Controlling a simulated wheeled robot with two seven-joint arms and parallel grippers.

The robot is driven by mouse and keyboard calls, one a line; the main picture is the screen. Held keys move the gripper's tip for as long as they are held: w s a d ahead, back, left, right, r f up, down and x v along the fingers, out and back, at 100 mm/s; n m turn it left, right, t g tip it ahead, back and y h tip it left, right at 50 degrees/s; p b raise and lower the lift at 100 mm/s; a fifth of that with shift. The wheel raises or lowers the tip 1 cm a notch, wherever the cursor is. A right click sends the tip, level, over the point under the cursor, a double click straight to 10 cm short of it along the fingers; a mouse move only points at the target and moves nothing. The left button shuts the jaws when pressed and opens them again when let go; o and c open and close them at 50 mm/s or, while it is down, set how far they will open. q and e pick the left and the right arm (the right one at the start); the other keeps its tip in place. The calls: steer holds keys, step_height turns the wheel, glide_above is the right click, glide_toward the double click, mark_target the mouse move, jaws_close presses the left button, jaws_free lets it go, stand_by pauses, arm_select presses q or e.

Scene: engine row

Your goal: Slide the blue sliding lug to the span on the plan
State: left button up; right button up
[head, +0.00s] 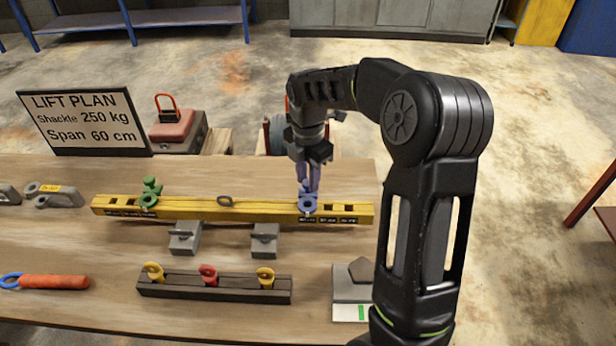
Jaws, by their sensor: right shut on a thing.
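The blue sliding lug (307,205) sits on the right part of the yellow spreader beam (260,211). My right gripper (309,182) points down from above and is shut on the upper part of the blue lug. Small dark labels run along the beam's front under the lug, too small to read. A green lug (150,192) sits near the beam's left end. The plan sign (82,120) behind reads "LIFT PLAN, Shackle 250 kg, Span 60 cm". My left gripper is not in view.
Two grey blocks (185,238) stand by the beam's front. A dark rack (213,288) holds yellow and red eyebolts. Grey shackles (53,195) and an orange-handled tool (53,281) lie left. A red-topped block (174,124) stands behind the table.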

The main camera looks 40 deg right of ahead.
jaws_close()
stand_by(0.8)
